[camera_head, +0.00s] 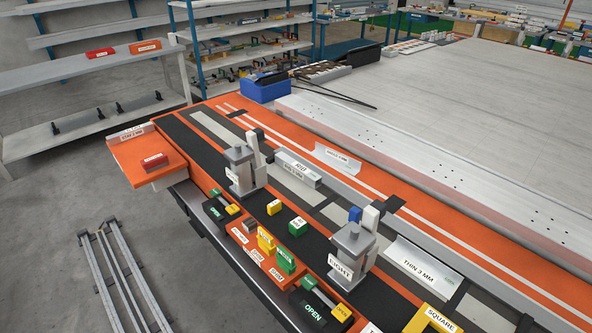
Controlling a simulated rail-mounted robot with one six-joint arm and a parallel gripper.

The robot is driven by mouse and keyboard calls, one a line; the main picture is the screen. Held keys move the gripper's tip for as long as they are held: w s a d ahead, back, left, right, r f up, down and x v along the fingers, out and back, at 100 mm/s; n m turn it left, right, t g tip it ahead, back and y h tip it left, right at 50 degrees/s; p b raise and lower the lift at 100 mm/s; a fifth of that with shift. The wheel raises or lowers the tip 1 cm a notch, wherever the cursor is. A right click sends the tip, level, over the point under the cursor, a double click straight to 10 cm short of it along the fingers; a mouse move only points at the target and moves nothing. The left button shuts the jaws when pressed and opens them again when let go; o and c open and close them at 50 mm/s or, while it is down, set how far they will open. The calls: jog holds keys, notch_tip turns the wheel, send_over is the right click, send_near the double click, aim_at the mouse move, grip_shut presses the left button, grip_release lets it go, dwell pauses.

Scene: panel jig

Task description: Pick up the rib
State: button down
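The rib (298,168) is a short grey metal bar with the label RIB on top and a further label on its side. It lies on the orange and black jig bench, just right of the left grey clamp (241,172) and behind the yellow and green blocks. Its left end is close to the clamp; I cannot tell whether they touch. My gripper is not in view, and nothing is seen holding the rib.
A second clamp labelled RIGHT (351,250) stands nearer. A thin angle piece (420,264) lies right of it, and another angle (338,158) lies behind the rib. A yellow block (274,209) and a green block (297,227) sit in front. A large pale panel (470,110) fills the right.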

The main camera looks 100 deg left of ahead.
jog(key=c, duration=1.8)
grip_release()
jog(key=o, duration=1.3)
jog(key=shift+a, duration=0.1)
